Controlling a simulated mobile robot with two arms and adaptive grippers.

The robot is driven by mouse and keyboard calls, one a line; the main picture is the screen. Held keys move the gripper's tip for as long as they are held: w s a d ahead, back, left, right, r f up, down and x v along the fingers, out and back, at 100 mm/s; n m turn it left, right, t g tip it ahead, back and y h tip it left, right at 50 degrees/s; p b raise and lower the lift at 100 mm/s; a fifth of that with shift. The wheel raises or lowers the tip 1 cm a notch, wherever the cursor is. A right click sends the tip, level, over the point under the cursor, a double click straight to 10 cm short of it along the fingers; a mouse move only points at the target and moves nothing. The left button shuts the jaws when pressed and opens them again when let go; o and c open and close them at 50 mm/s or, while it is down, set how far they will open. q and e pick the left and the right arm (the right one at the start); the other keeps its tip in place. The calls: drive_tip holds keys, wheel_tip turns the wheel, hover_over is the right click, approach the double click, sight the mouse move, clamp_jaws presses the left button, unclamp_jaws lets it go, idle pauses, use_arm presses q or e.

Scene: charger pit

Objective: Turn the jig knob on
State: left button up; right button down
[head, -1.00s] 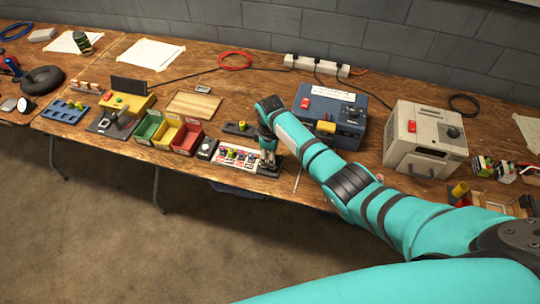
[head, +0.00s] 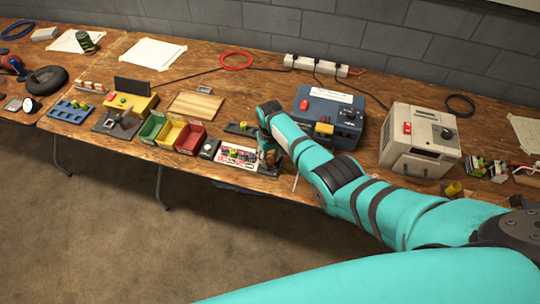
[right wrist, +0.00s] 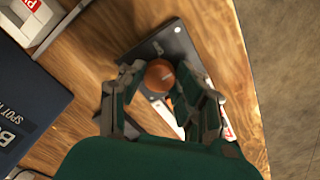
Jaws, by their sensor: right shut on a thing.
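The jig is a dark plate (right wrist: 178,42) near the table's front edge, with a round orange-brown knob (right wrist: 158,75) on it in the right wrist view. My right gripper (right wrist: 160,80) has its two fingers on either side of this knob and is shut on it. In the head view my right gripper (head: 268,160) is low over the jig, just right of the white panel, and hides most of the jig and its knob. My left gripper is not in view.
A white panel (head: 237,155) with small coloured parts lies left of the jig. Beyond are red (head: 190,138), yellow and green bins. A blue box (head: 328,113) stands behind my right forearm, and a beige machine (head: 420,143) to its right.

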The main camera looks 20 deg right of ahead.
sight(269, 159)
drive_tip(key=m, duration=0.5)
drive_tip(key=shift+m+p, duration=0.3)
drive_tip(key=shift+p, duration=0.1)
drive_tip(key=m, duration=0.6)
drive_tip(key=shift+m, duration=0.3)
drive_tip(key=c, duration=0.9)
unclamp_jaws()
drive_tip(key=shift+c, duration=0.2)
drive_tip(key=shift+r, duration=0.1)
wheel_tip(269, 159, up, 12)
